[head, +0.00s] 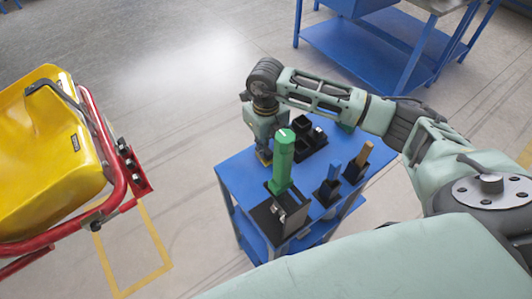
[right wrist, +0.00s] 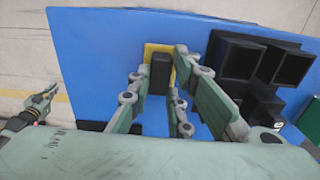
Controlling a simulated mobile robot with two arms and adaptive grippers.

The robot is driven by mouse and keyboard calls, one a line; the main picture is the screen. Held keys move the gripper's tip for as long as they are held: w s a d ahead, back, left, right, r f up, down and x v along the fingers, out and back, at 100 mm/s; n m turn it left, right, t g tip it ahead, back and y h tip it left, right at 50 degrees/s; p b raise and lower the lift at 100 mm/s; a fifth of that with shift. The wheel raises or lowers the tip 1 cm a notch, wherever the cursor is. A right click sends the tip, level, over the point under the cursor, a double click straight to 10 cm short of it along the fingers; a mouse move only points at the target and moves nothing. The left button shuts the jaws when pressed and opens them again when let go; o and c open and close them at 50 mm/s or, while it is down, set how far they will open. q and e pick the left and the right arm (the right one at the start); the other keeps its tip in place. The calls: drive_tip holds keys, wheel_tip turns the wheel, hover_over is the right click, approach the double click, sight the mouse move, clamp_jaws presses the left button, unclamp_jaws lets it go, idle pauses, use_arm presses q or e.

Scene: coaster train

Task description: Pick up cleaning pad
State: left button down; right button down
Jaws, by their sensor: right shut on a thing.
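The cleaning pad is a yellow pad with a black block-shaped grip on top. In the right wrist view the pad (right wrist: 151,52) is on the blue cart top, with its black grip between my right gripper's fingers. My right gripper (right wrist: 160,82) is shut on the cleaning pad. In the head view the right gripper (head: 264,150) points down at the cart's left side, and a little of the yellow pad (head: 264,158) shows under it. My left gripper (right wrist: 45,98) appears small at the left of the right wrist view; its opening is unclear.
The blue cart (head: 236,177) carries a green cylinder (head: 283,160) in a black holder, black open boxes (head: 310,138) and smaller tools in holders. A blue workbench (head: 380,50) is behind.

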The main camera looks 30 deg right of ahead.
sight(266, 149)
drive_tip(key=shift+r, duration=0.1)
wheel_tip(266, 149, up, 10)
drive_tip(key=b, duration=0.2)
drive_tip(key=shift+b, duration=0.3)
